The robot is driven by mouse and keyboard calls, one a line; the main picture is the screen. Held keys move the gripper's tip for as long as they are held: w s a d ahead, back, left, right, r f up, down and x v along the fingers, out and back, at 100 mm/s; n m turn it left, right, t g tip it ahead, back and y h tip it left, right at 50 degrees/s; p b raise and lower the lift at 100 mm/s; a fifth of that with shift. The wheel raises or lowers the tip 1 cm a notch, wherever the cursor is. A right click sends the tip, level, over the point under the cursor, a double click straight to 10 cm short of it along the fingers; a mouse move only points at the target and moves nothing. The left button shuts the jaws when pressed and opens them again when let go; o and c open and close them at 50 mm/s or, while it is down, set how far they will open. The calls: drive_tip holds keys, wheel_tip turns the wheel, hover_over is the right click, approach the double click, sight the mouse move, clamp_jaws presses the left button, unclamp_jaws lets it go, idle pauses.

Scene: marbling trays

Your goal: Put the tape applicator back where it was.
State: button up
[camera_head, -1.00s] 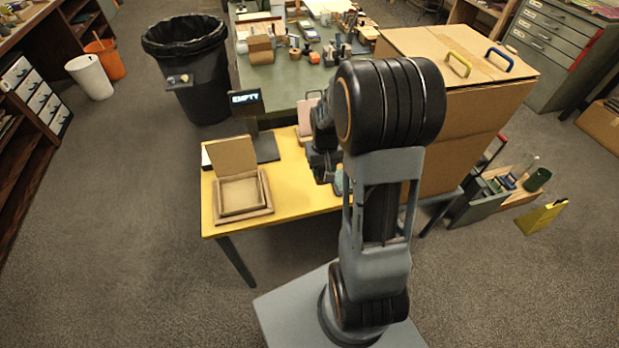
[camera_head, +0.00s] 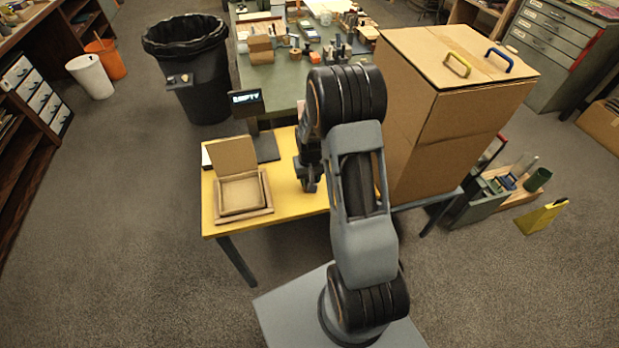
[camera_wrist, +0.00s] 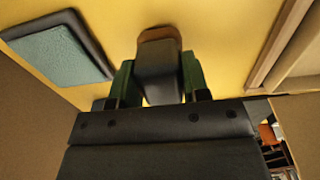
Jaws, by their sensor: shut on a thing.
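In the wrist view, my gripper (camera_wrist: 158,80) has its green fingers shut on a grey block-like thing with a brown end (camera_wrist: 158,38), seemingly the tape applicator. It is held over the yellow table top (camera_wrist: 215,30). I cannot tell whether it touches the table. In the head view, my gripper (camera_head: 308,182) is a dark shape over the yellow table (camera_head: 225,225), right of the open cardboard box (camera_head: 265,205). The held thing cannot be made out there.
A dark pad with a teal top (camera_wrist: 55,55) lies at the wrist view's upper left. A scale with a lit display (camera_head: 247,97) stands behind the box. A large carton (camera_head: 430,130) fills the table's right side. A crowded green table (camera_head: 275,80) stands behind.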

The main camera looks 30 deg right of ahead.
drive_tip(key=shift+f, duration=0.1)
drive_tip(key=o, duration=0.4)
drive_tip(key=shift+f, duration=0.1)
drive_tip(key=o, duration=0.5)
wheel_tip(320, 180, up, 12)
drive_tip(key=s+a+r+n+t, duration=0.1)
drive_tip(key=s+a+r, duration=0.4)
drive_tip(key=s, duration=0.3)
drive_tip(key=s+a+r+n+t, duration=0.1)
drive_tip(key=s+a+r+t, duration=0.1)
drive_tip(key=s+a+r, duration=0.2)
drive_tip(key=s+r, duration=0.3)
drive_tip(key=shift+s+a+n+t, duration=0.3)
drive_tip(key=shift+s+a, duration=0.05)
drive_tip(key=shift+s, duration=0.05)
